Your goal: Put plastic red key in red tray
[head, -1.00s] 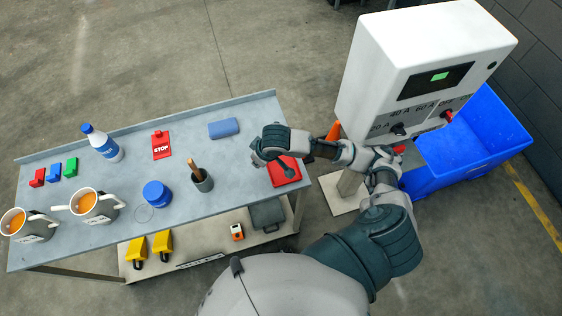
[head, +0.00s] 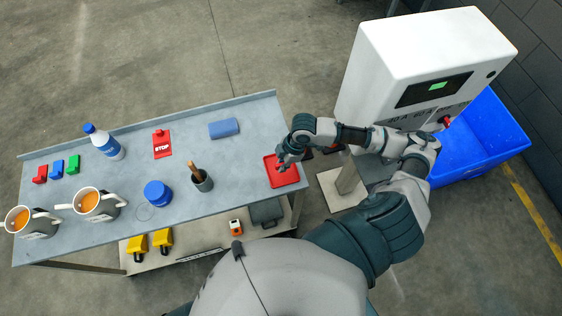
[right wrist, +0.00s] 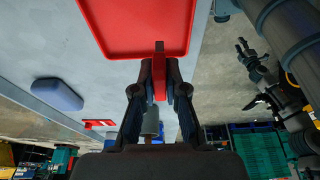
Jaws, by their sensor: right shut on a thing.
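The red tray (head: 290,181) lies flat at the right end of the grey table, and it fills the top of the right wrist view (right wrist: 140,25). In the right wrist view my right gripper (right wrist: 159,72) is shut on the red plastic key (right wrist: 159,88). The key's end overlaps the tray's near rim there; I cannot tell whether they touch. The key is hard to make out in the head view. My left gripper is not in view.
A white control box (head: 400,65) and blue bin (head: 475,150) stand to the right.

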